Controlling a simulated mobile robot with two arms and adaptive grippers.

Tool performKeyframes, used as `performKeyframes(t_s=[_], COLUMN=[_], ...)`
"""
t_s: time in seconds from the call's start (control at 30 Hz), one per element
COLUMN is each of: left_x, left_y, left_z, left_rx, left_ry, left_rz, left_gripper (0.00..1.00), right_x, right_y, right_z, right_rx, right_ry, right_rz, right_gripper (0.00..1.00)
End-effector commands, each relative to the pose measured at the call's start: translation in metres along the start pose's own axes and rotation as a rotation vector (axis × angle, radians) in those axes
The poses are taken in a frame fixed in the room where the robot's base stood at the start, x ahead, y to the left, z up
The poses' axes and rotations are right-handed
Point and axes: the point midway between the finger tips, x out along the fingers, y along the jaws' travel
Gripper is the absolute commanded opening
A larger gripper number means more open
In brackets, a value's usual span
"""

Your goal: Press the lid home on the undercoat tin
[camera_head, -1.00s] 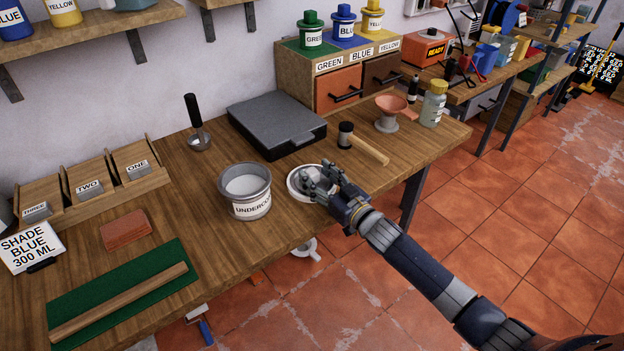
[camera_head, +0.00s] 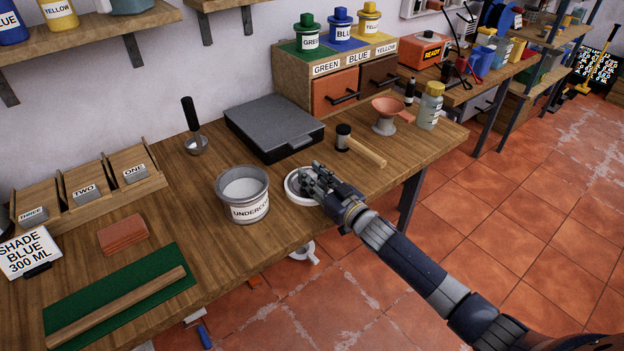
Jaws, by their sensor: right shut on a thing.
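The undercoat tin (camera_head: 249,210) stands upright and open on the workbench, a grey tin with a white label and pale contents showing inside. The round white lid (camera_head: 294,190) lies on the bench just right of the tin, apart from it. My right gripper (camera_head: 310,180) is over the lid's right part and shut on it; the fingers hide part of the lid and the exact grip. A mallet (camera_head: 361,148) with a dark head and wooden handle lies behind the gripper. My left gripper is not in view.
A dark flat case (camera_head: 272,125) and a ladle (camera_head: 195,140) are behind the tin. A funnel (camera_head: 386,112) and a bottle (camera_head: 430,108) stand at the right end. A sponge-like brick (camera_head: 123,234) and green mat (camera_head: 70,305) lie left. The bench's front edge is close to the lid.

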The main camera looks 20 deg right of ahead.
Motion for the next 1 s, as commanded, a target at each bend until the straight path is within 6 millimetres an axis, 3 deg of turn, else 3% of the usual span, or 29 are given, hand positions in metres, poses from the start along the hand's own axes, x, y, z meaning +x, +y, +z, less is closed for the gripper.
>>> performKeyframes(t_s=[0.27,0.7,1.0], left_x=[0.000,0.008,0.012], left_y=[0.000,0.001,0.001], left_z=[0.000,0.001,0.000], left_rx=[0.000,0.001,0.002], left_ry=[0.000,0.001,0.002], left_rz=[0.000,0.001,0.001], left_gripper=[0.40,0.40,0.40], right_x=[0.000,-0.075,-0.107], right_y=[0.000,-0.078,-0.111], right_z=[-0.037,-0.041,-0.046], right_rx=[-0.004,0.005,0.002], right_ry=[0.006,0.001,0.001], right_rz=[-0.002,-0.001,0.000], right_gripper=[0.04,0.04,0.04])
